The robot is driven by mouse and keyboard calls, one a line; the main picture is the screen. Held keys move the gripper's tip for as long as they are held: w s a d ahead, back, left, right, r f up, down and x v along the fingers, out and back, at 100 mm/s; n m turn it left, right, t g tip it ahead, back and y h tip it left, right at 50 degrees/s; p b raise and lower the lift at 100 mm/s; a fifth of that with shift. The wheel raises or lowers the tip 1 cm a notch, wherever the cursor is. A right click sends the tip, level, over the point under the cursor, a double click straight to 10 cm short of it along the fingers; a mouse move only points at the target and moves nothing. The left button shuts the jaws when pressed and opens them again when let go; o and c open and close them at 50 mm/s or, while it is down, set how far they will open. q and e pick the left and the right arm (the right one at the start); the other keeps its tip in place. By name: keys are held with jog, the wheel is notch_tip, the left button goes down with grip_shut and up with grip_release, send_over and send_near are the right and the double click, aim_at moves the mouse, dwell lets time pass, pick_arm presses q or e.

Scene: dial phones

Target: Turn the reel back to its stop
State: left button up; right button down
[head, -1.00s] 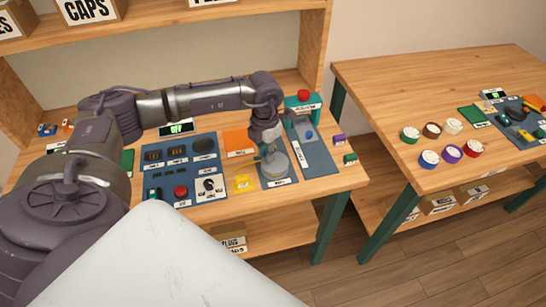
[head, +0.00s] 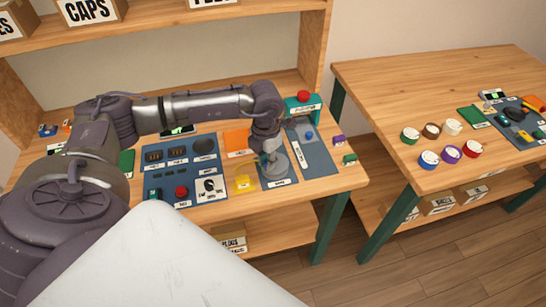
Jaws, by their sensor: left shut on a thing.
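The reel (head: 276,166) is a round grey disc on a blue board with a white label, on the near workbench. My left gripper (head: 270,153) points down over the reel and touches it or its handle. It is shut on some part of the reel, but the fingertips are small and partly hidden by the wrist. The reel's stop cannot be made out. My right gripper is not in view.
Left of the reel are an orange pad (head: 237,141), a yellow block (head: 242,182) and a blue panel (head: 155,171) with a red button. Right of it is a teal device (head: 303,106) with a red knob. A second table (head: 400,90) holds several coloured caps.

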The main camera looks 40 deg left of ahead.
aim_at(279, 170)
pick_arm(q)
jog(key=shift+d, duration=0.85)
jog(key=shift+w+d+b, duration=0.1)
jog(key=shift+d+b, duration=0.15)
jog(key=shift+b, duration=0.05)
jog(key=shift+w+d+b, duration=0.35)
jog(key=shift+w+d, duration=0.05)
jog(key=shift+d, duration=0.05)
jog(key=o, duration=0.6)
jog(key=shift+r, duration=0.15)
notch_tip(279, 170, up, 8)
jog(key=p, duration=0.5)
